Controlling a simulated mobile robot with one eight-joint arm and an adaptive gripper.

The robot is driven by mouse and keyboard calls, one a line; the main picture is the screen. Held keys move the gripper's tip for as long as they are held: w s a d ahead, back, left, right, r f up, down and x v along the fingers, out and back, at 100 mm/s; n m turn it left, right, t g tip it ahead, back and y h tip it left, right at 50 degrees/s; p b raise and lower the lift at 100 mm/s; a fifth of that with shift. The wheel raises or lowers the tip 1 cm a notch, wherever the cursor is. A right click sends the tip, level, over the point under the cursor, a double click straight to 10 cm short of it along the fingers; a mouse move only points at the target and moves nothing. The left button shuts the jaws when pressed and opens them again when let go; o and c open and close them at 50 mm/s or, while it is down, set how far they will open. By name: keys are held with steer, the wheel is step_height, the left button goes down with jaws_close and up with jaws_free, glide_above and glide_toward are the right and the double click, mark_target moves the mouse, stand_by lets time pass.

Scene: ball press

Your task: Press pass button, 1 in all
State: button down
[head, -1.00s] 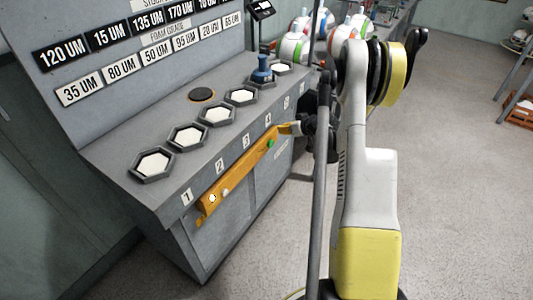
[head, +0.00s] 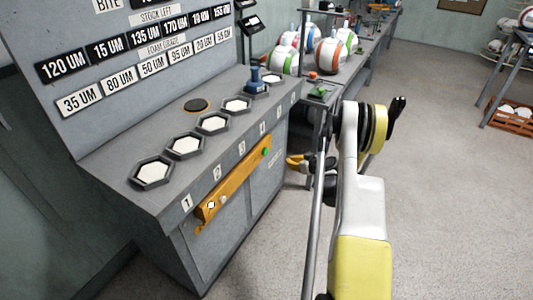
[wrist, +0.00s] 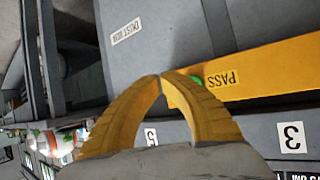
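The green pass button (head: 266,152) sits near the right end of an orange bar (head: 238,180) on the front of the grey press console. In the wrist view the button (wrist: 197,81) is partly hidden by one finger, beside the word PASS on the bar. My gripper (head: 290,161) is just right of the bar's end in the head view, a little lower than the button. In the wrist view its two orange fingertips (wrist: 161,77) meet with nothing seen between them. I cannot tell whether they touch the button.
The grey console (head: 212,263) has several hexagonal pads on top and a blue stamp-like piece (head: 254,80). A bench (head: 330,92) with several balls (head: 333,56) stands behind my arm. Open floor (head: 440,200) lies to the right.

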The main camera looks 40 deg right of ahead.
steer(key=w+a, duration=0.3)
steer(key=w, duration=0.4)
steer(key=shift+w, duration=0.25)
steer(key=shift+w+a, duration=0.15)
stand_by(1.2)
steer(key=shift+w+a, duration=0.15)
steer(key=shift+w, duration=0.1)
steer(key=shift+w+a, duration=0.15)
steer(key=shift+w, duration=0.3)
stand_by(0.7)
steer(key=shift+s, duration=0.1)
steer(key=shift+s+d, duration=0.35)
steer(key=shift+s, duration=0.4)
steer(key=shift+s+d, duration=0.3)
steer(key=shift+s, duration=0.45)
steer(key=shift+s+d, duration=0.3)
steer(key=shift+s, duration=0.5)
steer(key=shift+s+d, duration=0.3)
steer(key=shift+s, duration=0.45)
